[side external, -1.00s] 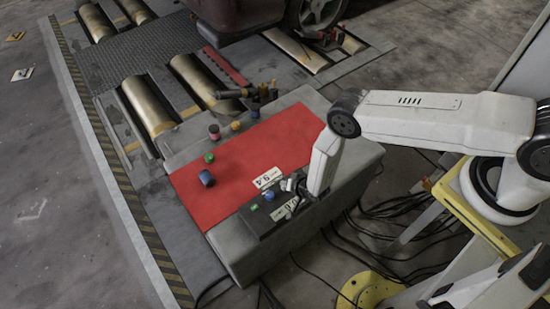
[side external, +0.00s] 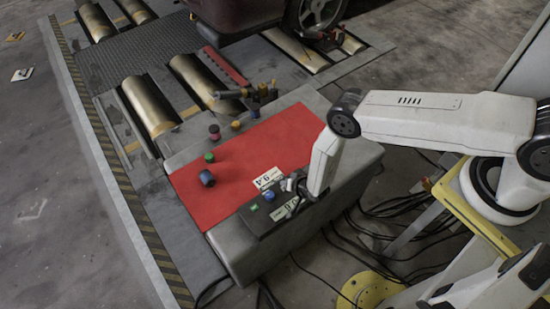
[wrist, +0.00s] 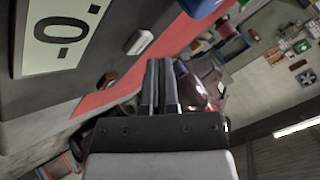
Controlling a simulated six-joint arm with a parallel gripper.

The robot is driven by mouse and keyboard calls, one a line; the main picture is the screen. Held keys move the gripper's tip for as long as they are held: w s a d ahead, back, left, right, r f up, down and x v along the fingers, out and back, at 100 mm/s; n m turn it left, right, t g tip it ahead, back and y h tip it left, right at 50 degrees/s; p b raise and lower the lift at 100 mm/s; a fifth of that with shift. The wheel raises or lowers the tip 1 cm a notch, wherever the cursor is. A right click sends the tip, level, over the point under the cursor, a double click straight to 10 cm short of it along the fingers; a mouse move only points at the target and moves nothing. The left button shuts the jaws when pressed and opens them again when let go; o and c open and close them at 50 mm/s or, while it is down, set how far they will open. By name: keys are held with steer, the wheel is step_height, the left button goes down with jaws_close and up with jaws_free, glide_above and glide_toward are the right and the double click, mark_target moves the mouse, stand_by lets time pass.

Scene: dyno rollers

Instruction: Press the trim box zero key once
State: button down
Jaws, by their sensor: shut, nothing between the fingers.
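The trim box (side external: 262,223) is a dark box at the near edge of the red mat, with a pale display (side external: 286,209), a blue knob (side external: 269,196) and a green patch. In the wrist view its display (wrist: 62,38) shows a large dark 0 with marks beside it. A pale key (wrist: 138,42) and a reddish key (wrist: 106,81) sit beside the display; I cannot read which is zero. My gripper (wrist: 160,65) is shut and empty, its tips close to the pale key; contact cannot be told. In the side view my gripper (side external: 296,186) is low at the box's far right end.
The red mat (side external: 245,152) carries a dark blue roll (side external: 207,178), a green-topped piece (side external: 209,157) and a white number card (side external: 268,178). Small pots and tools stand along the far edge. Rollers and a car are beyond; cables lie on the floor at right.

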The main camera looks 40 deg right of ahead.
steer(key=shift+f, duration=0.85)
stand_by(1.6)
steer(key=shift+r, duration=0.85)
steer(key=shift+r, duration=0.15)
steer(key=shift+r, duration=2.35)
steer(key=shift+w+r, duration=0.1)
